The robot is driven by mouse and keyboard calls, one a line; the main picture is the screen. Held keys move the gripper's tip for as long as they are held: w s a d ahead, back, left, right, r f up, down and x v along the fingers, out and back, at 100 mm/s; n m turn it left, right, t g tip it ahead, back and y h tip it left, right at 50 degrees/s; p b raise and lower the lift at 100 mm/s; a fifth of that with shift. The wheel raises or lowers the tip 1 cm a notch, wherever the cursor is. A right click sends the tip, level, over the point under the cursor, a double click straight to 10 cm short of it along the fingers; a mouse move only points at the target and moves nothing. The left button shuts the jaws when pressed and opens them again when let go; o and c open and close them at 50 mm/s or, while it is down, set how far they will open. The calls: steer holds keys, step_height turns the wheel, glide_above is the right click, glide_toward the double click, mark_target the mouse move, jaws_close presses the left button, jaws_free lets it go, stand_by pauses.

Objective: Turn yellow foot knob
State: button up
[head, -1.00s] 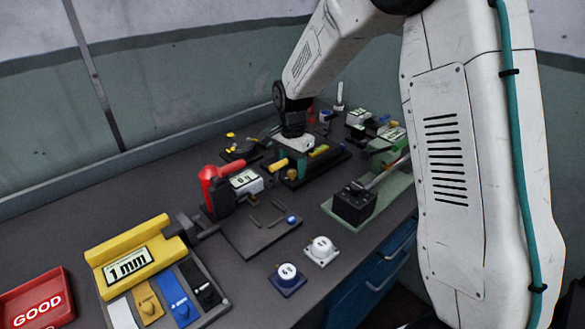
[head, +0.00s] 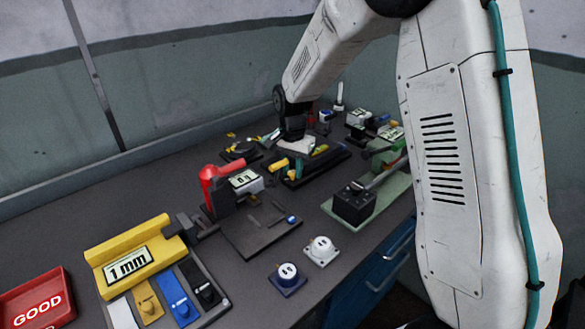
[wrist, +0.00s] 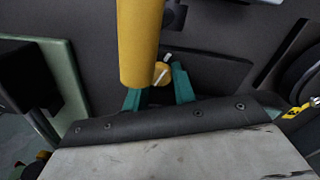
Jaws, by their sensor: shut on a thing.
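A small yellow knob (wrist: 161,74) with a pale line across its face shows in the wrist view, between the teal fingertips of my gripper (wrist: 158,92). My gripper is shut on this knob. A larger yellow cylinder (wrist: 140,40) lies just beside it and partly covers the knob's left side. In the head view my gripper (head: 291,172) is down at the dark fixture in the middle of the bench, where the yellow cylinder (head: 278,165) also shows.
A red-handled device (head: 209,180) stands left of my gripper, and a black box (head: 353,204) on a green base stands to the right. A yellow gauge block (head: 130,258) and a red GOOD tray (head: 35,295) are at front left. The bench's right edge is above blue drawers.

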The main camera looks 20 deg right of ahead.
mark_target(293, 171)
steer(key=shift+n, duration=0.7)
steer(key=o, duration=1)
steer(key=shift+r, duration=3.95)
